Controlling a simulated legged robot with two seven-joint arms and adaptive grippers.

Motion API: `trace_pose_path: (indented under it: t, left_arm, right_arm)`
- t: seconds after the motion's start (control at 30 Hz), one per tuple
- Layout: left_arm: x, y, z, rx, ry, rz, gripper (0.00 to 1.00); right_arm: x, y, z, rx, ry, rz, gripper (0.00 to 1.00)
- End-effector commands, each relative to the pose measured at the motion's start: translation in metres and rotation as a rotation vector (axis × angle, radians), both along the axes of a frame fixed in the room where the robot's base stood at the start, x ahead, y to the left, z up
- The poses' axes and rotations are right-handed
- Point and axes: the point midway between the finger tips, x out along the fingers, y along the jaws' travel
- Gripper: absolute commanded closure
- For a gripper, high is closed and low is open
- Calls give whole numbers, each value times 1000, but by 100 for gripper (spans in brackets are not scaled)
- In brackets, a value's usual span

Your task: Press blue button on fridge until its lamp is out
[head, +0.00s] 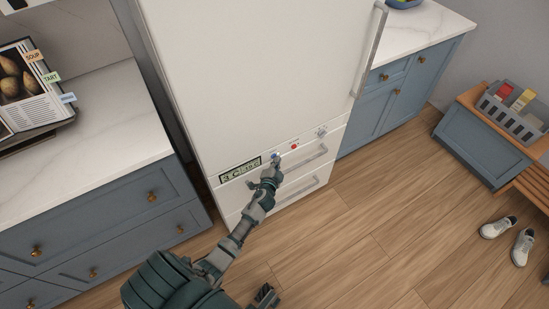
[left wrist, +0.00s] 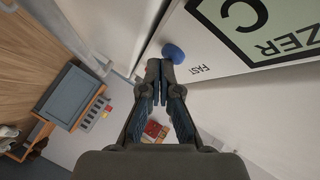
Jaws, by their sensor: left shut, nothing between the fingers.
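The white fridge (head: 250,70) stands in the middle of the head view, with a control strip low on its front. The blue button (head: 275,156) is on that strip, right of the display (head: 240,169). In the left wrist view the blue button (left wrist: 173,54) stands out from the panel beside the word FAST. My left gripper (head: 271,170) is shut and empty, its fingertips (left wrist: 159,68) right by the button. I cannot tell whether they touch it. I cannot make out the button's lamp or whether it is lit.
A red button (head: 294,146) and a knob (head: 321,132) sit further right on the strip. Drawer handles (head: 302,190) stick out below. Blue cabinets flank the fridge. A bench (head: 480,145) and white shoes (head: 498,227) are at the right.

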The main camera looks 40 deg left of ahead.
Motion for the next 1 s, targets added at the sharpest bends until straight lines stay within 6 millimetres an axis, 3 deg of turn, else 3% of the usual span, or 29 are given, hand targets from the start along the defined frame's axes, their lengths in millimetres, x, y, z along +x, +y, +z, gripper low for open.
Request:
trace_pose_path:
  t: [0.47,1.0]
  left_arm:
    - [1,3,0,1,1,1,100]
    - [-4,-8,-1,1,2,1,100]
  right_arm:
    - [0,0,0,0,1,0,60]
    - [0,0,0,0,0,0,60]
